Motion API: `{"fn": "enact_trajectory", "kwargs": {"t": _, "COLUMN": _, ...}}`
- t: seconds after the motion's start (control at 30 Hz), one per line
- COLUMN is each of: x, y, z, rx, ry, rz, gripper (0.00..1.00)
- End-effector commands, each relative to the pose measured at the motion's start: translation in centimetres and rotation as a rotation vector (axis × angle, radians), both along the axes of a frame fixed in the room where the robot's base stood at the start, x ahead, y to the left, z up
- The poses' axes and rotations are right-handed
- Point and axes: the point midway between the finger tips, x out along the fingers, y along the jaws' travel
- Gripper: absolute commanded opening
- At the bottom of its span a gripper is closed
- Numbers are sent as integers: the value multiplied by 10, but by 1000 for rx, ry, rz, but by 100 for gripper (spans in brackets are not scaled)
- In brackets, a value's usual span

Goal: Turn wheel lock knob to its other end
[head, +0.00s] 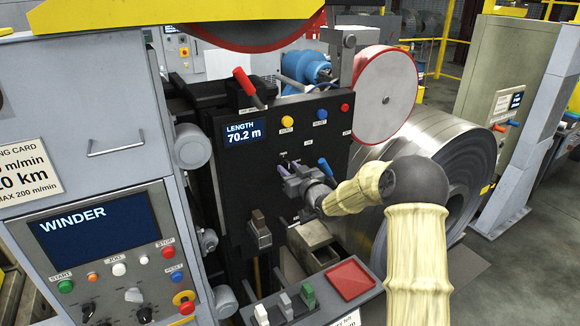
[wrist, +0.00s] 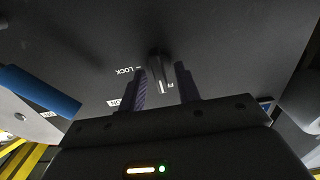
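The wheel lock knob (wrist: 157,70) is a small dark knob on the black panel, seen close up in the wrist view. White lettering reading LOCK stands upside down to its left, and a partly hidden label is beside its lower right. My gripper (wrist: 161,76) is open, with one finger on each side of the knob. Gaps show between the fingers and the knob, so it is not clearly gripped. In the head view my gripper (head: 284,170) is at the panel front and hides most of the knob.
The black panel (head: 232,180) also carries a blue lever (head: 325,167), yellow and blue buttons, a red-handled lever (head: 248,85) and a LENGTH display. The blue lever is left of my gripper in the wrist view (wrist: 40,92). A steel coil (head: 440,150) stands behind my arm.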

Motion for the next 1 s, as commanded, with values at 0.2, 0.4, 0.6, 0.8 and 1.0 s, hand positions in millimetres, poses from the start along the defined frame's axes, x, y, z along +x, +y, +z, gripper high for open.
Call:
{"fn": "enact_trajectory", "kwargs": {"t": 0.2, "x": 1, "y": 0, "z": -1, "rx": 0, "ry": 1, "rz": 0, "gripper": 33}}
{"fn": "enact_trajectory", "kwargs": {"t": 0.4, "x": 1, "y": 0, "z": -1, "rx": 0, "ry": 0, "rz": 0, "gripper": 5}}
{"fn": "enact_trajectory", "kwargs": {"t": 0.6, "x": 1, "y": 0, "z": -1, "rx": 0, "ry": 1, "rz": -1, "gripper": 0}}
{"fn": "enact_trajectory", "kwargs": {"t": 0.8, "x": 1, "y": 0, "z": -1, "rx": 17, "ry": 8, "rz": -1, "gripper": 0}}
{"fn": "enact_trajectory", "kwargs": {"t": 1.0, "x": 1, "y": -1, "z": -2, "rx": 78, "ry": 36, "rz": -2, "gripper": 0}}
